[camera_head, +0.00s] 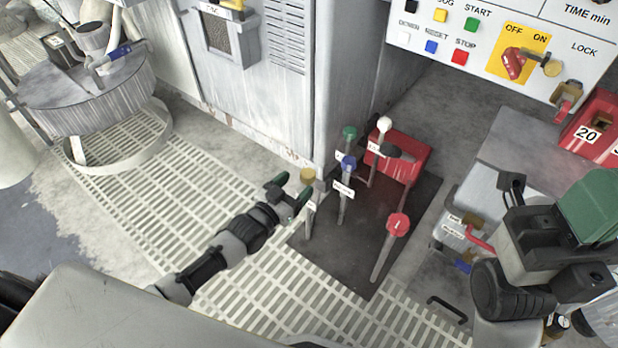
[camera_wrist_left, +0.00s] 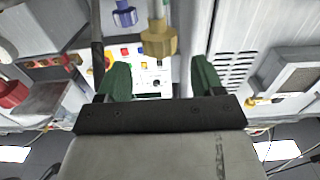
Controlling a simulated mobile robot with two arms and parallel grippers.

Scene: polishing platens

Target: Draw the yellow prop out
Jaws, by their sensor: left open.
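The yellow prop (camera_head: 307,175) is a rod with a dull yellow knob on top, standing at the left end of a group of coloured-knob levers on a dark floor plate. My left gripper (camera_head: 288,194) is open, its green fingers just left of and below the yellow knob in the head view. In the left wrist view the yellow knob (camera_wrist_left: 158,40) shows in the gap between the open fingers (camera_wrist_left: 160,80), beyond their tips and apart from them. Nothing is held. A dark and green assembly (camera_head: 545,240) at the right seems to be my right arm; its jaws cannot be made out.
Beside the yellow prop stand levers with green (camera_head: 349,133), blue (camera_head: 347,162), white (camera_head: 384,125) and red (camera_head: 397,224) knobs. A red box (camera_head: 405,150) stands behind them. A grey cabinet (camera_head: 280,100) rises behind. Floor grating (camera_head: 200,185) at left is clear.

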